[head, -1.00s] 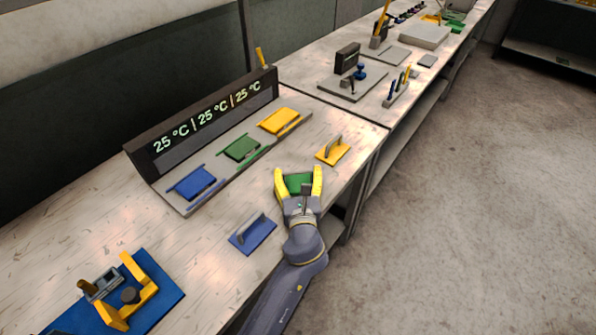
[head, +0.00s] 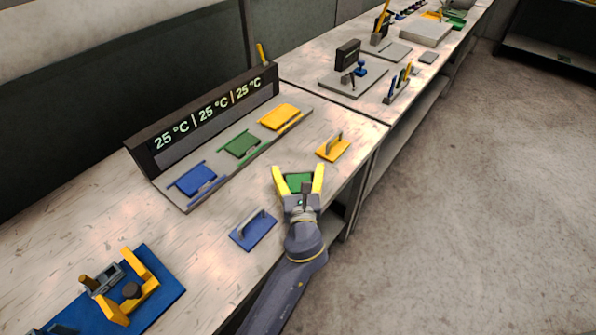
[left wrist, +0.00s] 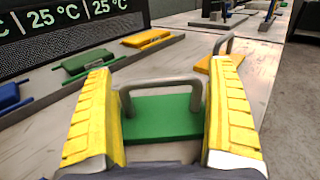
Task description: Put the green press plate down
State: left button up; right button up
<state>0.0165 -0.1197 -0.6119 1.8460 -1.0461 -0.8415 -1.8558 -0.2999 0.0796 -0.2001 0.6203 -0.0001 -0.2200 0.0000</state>
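The green press plate (head: 299,181) has a grey bar handle and lies flat on the bench near its front edge. It also shows in the left wrist view (left wrist: 160,120), and it looks level on the bench top. My left gripper (head: 298,172) has its yellow fingers spread on either side of the plate's handle. In the left wrist view (left wrist: 160,85) the handle stands between the fingers, with narrow gaps beside its posts. The near part of the plate is hidden by the gripper. My right gripper is not in view.
A blue plate (head: 252,231) and a yellow plate (head: 333,149) with handles lie on either side. Behind is a temperature display (head: 207,118) with blue, green and yellow dies (head: 240,144) before it. A blue board (head: 167,287) with a yellow fixture is at lower left.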

pick_arm(q)
jog(key=shift+o, duration=0.8)
jog(key=shift+s+f, duration=0.1)
jog(key=shift+f, duration=0.7)
jog(key=shift+r, duration=0.6)
jog(key=s, duration=0.7)
jog(key=shift+s+d+r, duration=0.1)
jog(key=shift+d+r, duration=0.2)
